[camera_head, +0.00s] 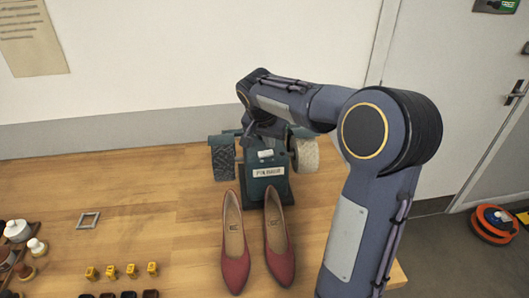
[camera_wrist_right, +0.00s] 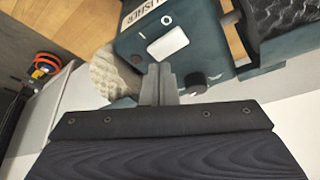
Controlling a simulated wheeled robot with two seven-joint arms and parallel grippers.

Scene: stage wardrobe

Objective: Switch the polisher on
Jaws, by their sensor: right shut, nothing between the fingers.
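The polisher (camera_head: 265,190) is a dark green machine with a brush wheel on the left and a pale buffing wheel on the right, standing on the wooden table. Its label and white rocker switch (camera_head: 265,153) face me. In the head view this gripper is largely hidden at the polisher. My left gripper is out of view.
Two red shoes (camera_head: 235,262) stand directly in front of the polisher. A wall is behind; an orange reel (camera_head: 495,222) is on the floor.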

